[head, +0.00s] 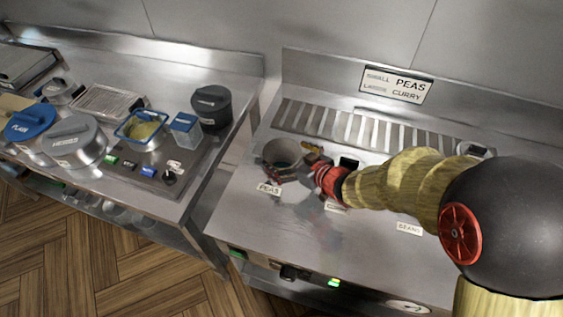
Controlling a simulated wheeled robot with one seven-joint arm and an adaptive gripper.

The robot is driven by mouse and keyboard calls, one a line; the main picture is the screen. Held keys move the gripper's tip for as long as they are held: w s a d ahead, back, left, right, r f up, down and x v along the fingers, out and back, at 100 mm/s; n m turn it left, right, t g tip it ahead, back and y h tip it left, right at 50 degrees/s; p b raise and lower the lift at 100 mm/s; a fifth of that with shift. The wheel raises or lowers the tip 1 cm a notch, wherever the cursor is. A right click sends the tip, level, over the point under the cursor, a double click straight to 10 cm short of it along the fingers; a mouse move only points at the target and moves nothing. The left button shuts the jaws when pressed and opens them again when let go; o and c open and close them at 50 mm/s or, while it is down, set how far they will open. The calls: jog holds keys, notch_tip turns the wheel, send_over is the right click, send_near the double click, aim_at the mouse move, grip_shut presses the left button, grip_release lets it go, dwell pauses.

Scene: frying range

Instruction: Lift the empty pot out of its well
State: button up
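A round grey pot (277,149) sits in the left part of the steel range top, behind a label reading PEAS (268,188). Its inside looks dark and bluish at the bottom, and I see no food filling it. My gripper (303,165), dark with a red body behind it, is at the right side of the pot, close to its rim. The fingers are small and overlap the pot's edge, so I cannot tell whether they touch it or are closed on it. The arm reaches in from the right and hides part of the range top behind it.
A dark square opening (349,162) lies right of my gripper. A BEANS label (409,228) lies nearer the front. A slatted grate (340,128) runs behind. The left counter holds a black lidded pot (212,106), a blue-rimmed basket (141,126) and grey lidded pot (72,142).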

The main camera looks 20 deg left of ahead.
jog(key=shift+c, duration=1.2)
jog(key=c, duration=1.3)
jog(key=shift+c, duration=0.2)
jog(key=shift+r, duration=0.1)
